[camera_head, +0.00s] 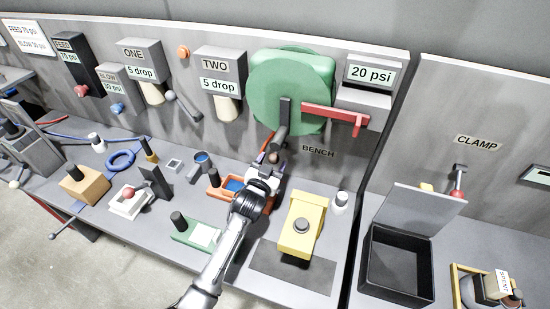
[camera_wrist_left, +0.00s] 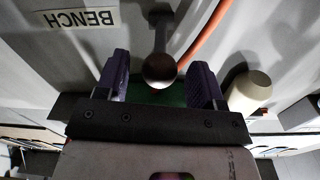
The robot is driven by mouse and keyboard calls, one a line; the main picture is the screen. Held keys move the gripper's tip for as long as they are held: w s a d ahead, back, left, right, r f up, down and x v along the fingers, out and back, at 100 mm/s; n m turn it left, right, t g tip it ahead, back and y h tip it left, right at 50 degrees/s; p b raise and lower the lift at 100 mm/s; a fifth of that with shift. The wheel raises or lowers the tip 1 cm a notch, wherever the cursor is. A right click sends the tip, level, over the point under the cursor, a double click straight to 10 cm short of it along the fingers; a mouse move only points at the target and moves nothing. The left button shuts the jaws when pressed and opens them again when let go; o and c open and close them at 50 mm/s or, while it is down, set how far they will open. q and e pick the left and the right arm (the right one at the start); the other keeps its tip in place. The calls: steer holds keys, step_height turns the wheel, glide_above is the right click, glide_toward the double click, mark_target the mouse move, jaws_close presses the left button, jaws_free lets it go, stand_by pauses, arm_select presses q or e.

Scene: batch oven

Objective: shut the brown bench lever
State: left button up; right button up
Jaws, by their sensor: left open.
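The bench lever, a dark rod (camera_head: 281,137) with a brown ball knob, is on the grey back panel, left of the BENCH label (camera_head: 318,152) and below the green round housing. In the left wrist view the brown ball knob (camera_wrist_left: 159,70) sits between the two purple fingertips, with a gap on each side. My left gripper (camera_head: 268,160) is open around the knob and also shows in the left wrist view (camera_wrist_left: 161,82). In the head view the gripper partly hides the knob. My right gripper is not in view.
A green round housing (camera_head: 290,90) with a red bar (camera_head: 335,115) is above the lever. A pale cone nozzle (camera_head: 226,108) hangs at its left. On the bench below are an orange tray (camera_head: 217,195), a yellow block (camera_head: 302,222) and a white bottle (camera_head: 340,202).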

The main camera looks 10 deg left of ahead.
arm_select(q)
steer(key=shift+x, duration=1.45)
